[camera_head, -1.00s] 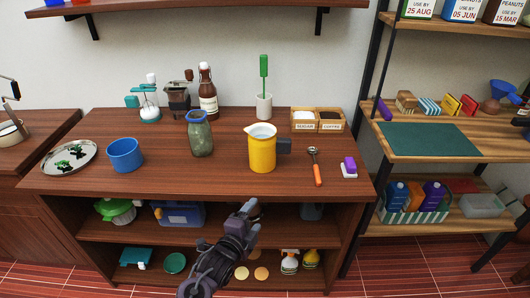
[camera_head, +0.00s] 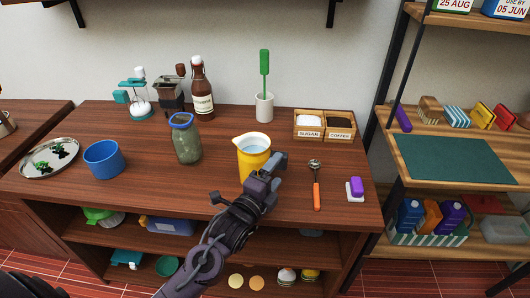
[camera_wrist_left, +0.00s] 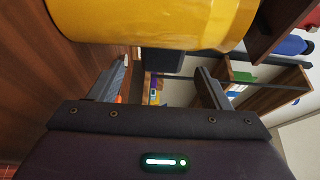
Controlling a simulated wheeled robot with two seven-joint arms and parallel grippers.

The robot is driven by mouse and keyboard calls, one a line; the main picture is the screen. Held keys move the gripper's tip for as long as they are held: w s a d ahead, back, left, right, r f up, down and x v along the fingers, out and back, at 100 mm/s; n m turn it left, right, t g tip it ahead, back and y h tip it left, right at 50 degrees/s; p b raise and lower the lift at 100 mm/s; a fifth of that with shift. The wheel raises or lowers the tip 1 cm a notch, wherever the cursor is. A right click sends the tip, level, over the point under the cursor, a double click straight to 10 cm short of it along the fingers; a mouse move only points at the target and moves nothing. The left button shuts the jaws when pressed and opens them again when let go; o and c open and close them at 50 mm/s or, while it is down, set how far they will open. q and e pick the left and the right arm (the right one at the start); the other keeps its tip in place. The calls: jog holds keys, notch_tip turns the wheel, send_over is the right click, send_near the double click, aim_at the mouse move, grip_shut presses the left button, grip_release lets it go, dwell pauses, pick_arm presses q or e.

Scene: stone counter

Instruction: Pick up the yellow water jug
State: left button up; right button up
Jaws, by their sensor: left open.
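The yellow water jug (camera_head: 250,150) stands upright on the wooden counter, with its spout to the left and pale liquid inside. My left gripper (camera_head: 272,172) is in front of its lower right side and covers its handle in the head view. In the left wrist view the jug's yellow body (camera_wrist_left: 150,20) fills the top. Its dark handle (camera_wrist_left: 160,62) shows just beyond and between the two open fingers of the left gripper (camera_wrist_left: 165,78). Whether the fingers touch the handle cannot be told. My right gripper is not in view.
A green-grey glass jar (camera_head: 186,143) stands left of the jug, and a blue bowl (camera_head: 103,159) is farther left. An orange-handled spoon (camera_head: 316,195) and a purple-and-white block (camera_head: 355,190) lie to the right. Sugar and coffee boxes (camera_head: 324,125) stand behind.

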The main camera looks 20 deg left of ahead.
aim_at(282, 164)
pick_arm(q)
jog(key=w, duration=0.3)
jog(key=shift+w+d+r+p, duration=0.15)
jog(key=shift+d+r+p, duration=0.15)
jog(key=shift+d+p, duration=0.1)
jog(key=w, duration=0.2)
jog(key=shift+w+d+f, duration=0.15)
jog(key=shift+w+d, duration=0.1)
jog(key=shift+w, duration=0.4)
jog(key=shift+f, duration=0.1)
grip_shut()
jog(key=shift+w, duration=0.1)
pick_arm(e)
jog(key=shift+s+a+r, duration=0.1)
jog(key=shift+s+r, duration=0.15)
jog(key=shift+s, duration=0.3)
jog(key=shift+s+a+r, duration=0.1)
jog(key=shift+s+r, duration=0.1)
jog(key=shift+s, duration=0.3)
